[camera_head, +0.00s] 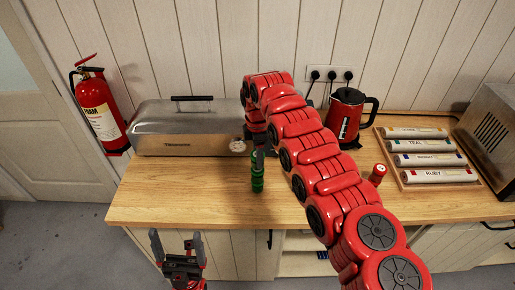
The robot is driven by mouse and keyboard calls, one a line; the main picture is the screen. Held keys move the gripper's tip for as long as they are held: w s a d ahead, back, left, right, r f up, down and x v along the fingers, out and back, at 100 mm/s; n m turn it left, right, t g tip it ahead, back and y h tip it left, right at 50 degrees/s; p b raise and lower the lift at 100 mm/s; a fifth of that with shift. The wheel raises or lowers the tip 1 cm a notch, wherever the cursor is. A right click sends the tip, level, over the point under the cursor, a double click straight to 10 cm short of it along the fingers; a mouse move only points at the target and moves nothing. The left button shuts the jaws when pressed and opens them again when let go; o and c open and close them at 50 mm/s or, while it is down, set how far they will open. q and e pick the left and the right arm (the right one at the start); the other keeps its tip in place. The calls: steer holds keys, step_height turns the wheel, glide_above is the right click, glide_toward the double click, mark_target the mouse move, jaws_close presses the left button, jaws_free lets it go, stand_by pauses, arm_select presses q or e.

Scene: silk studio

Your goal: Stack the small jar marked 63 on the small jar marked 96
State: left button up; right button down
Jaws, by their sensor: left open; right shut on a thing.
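A small green jar (257,184) is upright at the middle of the wooden counter, under my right gripper (259,161). The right gripper points down and is shut on the green jar's top. I cannot tell whether this is one jar or two, one above the other, or whether it touches the counter. A small red jar (378,173) stands on the counter to the right, beyond my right arm. I cannot read 63 or 96 on any jar. My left gripper (178,258) is open and empty, low in front of the counter's front edge.
A steel bread box (190,128) stands at the back left of the counter (180,195), a red kettle (346,117) behind my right arm. A tray (440,184) of labelled rolls and a metal appliance (490,115) are at right. The front left counter is clear.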

steer(key=shift+f+b, duration=0.45)
steer(key=shift+f, duration=0.25)
stand_by(0.3)
steer(key=shift+c, duration=0.8)
jaws_free()
steer(key=shift+r, duration=0.25)
step_height(320, 180, up, 5)
steer(key=shift+a+r+b, duration=0.1)
steer(key=shift+b, duration=1.1)
step_height(320, 180, up, 12)
steer(key=p, duration=1)
steer(key=shift+p, duration=0.4)
